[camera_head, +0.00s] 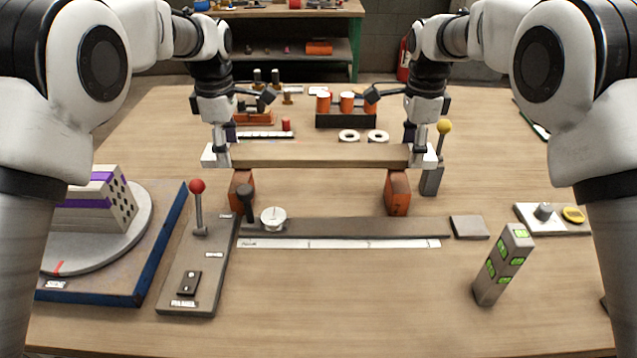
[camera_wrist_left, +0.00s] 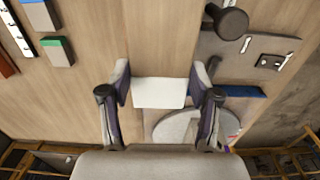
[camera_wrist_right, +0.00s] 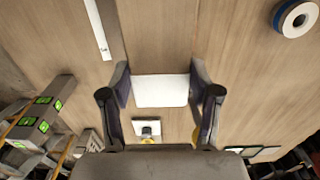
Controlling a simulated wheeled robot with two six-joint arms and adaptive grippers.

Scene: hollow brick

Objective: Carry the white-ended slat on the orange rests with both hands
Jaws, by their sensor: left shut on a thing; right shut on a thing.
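The slat (camera_head: 320,155) is a long wooden bar with white ends. It lies level across the middle of the head view, above the two orange rests, left (camera_head: 241,190) and right (camera_head: 397,193). I cannot tell whether it touches their tops. My left gripper (camera_head: 221,150) is shut on its left white end, which shows between the fingers in the left wrist view (camera_wrist_left: 159,93). My right gripper (camera_head: 420,150) is shut on its right white end, which also shows between the fingers in the right wrist view (camera_wrist_right: 161,91).
A red-knobbed lever (camera_head: 197,187) stands front left beside a turntable (camera_head: 138,232). A yellow-knobbed lever (camera_head: 444,127) stands close to my right gripper. A green-lit block (camera_head: 503,265) stands front right. The front middle table is clear.

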